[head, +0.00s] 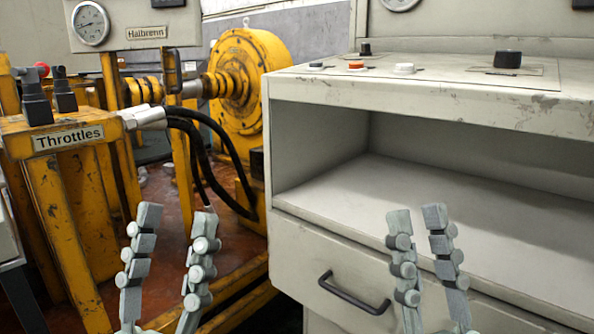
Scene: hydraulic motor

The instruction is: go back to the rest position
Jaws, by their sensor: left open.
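My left gripper (175,218) is at the lower left of the head view, pointing up, its two fingers apart with nothing between them. It shows in front of the yellow machine and the reddish floor. My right gripper (419,219) is at the lower right, in front of the grey cabinet (330,240). Its two fingers are closer together, with a narrow gap and nothing seen between them. Neither gripper appears to touch anything. The lower parts of both are cut off by the bottom edge.
A yellow hydraulic motor (245,80) with black hoses (215,150) stands behind on the left. The cabinet has an empty open shelf (450,200), a drawer handle (352,295) and knobs on top, including a black one (507,59).

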